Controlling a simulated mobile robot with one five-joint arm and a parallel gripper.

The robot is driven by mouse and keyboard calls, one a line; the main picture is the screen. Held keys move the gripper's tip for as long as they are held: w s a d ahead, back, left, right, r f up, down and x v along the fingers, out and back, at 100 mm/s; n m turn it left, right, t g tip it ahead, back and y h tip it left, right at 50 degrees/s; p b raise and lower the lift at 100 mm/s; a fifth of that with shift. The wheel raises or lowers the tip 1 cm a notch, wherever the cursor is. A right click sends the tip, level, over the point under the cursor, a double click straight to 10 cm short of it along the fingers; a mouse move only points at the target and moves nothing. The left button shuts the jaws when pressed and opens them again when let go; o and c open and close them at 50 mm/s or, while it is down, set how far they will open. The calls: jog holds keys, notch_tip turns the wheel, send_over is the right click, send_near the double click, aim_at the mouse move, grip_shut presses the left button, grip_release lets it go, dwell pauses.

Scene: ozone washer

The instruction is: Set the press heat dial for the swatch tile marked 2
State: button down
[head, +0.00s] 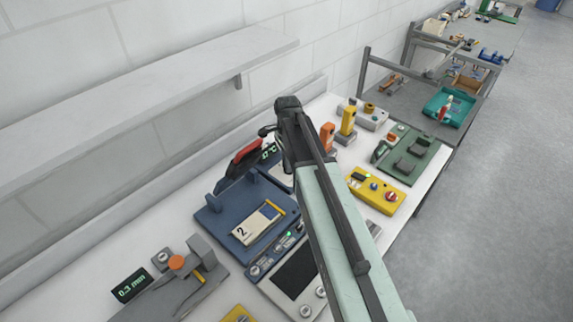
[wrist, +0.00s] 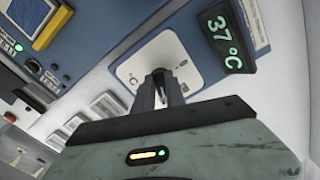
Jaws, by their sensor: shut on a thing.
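The blue press (head: 225,215) stands on the white bench in the head view. The cream tile marked 2 (head: 258,222), with a yellow strip, lies on it; part of a cream and yellow piece (wrist: 42,22) shows at the upper left of the wrist view. My gripper (wrist: 162,80) is shut on the press heat dial, over a white dial plate (wrist: 142,66). The fingers hide most of the dial, and I cannot read its pointer. The black display (wrist: 227,38) beside the plate reads 37 °C. In the head view, my arm hides the dial and part of the display.
A red press handle (head: 246,158) rises near my wrist. A grey panel with a dark screen (head: 296,272) lies in front of the press. A yellow box (head: 376,190) and a green board (head: 408,155) lie to the right. A 0.3 mm display (head: 132,286) stands front left.

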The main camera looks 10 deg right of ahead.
jog(key=shift+s+m, duration=0.15)
jog(key=shift+m, duration=0.35)
dwell(0.3)
jog(key=c, duration=1.4)
grip_release()
jog(key=shift+r, duration=0.1)
notch_tip(320, 180, up, 8)
jog(key=p, duration=0.8)
jog(key=shift+f, duration=0.2)
